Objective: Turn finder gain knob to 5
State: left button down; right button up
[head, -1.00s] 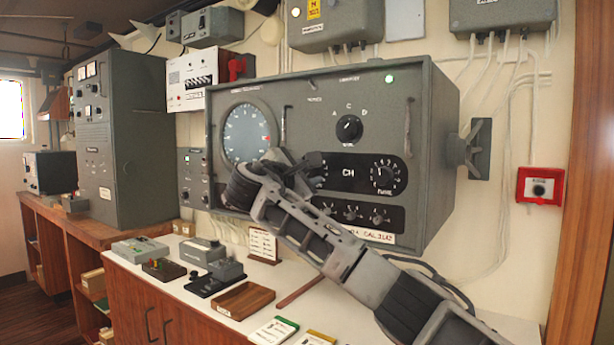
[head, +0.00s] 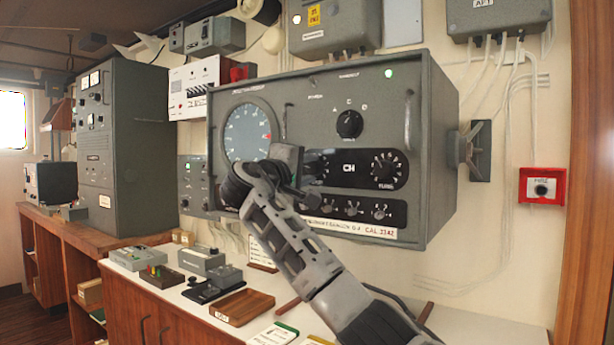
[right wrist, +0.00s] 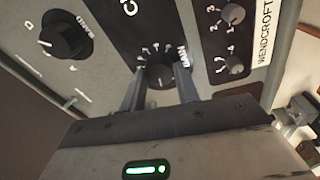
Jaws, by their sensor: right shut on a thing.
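The grey radio direction finder cabinet (head: 440,150) has a round dial (head: 247,133) and a black panel marked CH. My right gripper (right wrist: 160,74) is shut on a black round knob (right wrist: 160,80) left of the CH marking, one finger on each side. White scale numbers ring this knob; its label is small and its pointer hard to read. In the head view my right gripper (head: 302,178) stands at the cabinet front and hides much of the knob. A similar knob (head: 386,167) sits right of CH. My left gripper is out of view.
A selector knob (head: 349,125) sits above the panel, and a row of small knobs (right wrist: 235,65) below it. Small boxes and a wooden tray (head: 242,307) lie on the white counter. A red call point (head: 542,186) is on the wall.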

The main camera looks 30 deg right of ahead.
jog(key=m, duration=0.4)
jog(key=shift+f+g+h+b, duration=0.15)
jog(key=shift+g+h+b, duration=0.15)
jog(key=m+g, duration=0.1)
jog(key=m, duration=0.5)
jog(key=shift+w, duration=0.1)
jog(key=m+p, duration=0.1)
jog(key=m, duration=0.5)
jog(key=shift+g, duration=0.3)
jog(key=m+p, duration=0.1)
jog(key=m, duration=0.2)
jog(key=shift+m+g, duration=0.3)
jog(key=shift+g, duration=0.1)
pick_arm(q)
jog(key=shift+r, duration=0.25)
pick_arm(e)
jog(key=shift+m, duration=0.4)
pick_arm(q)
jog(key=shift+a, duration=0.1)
pick_arm(e)
jog(key=o, duration=0.9)
jog(key=shift+o, duration=0.3)
jog(key=shift+r, duration=0.2)
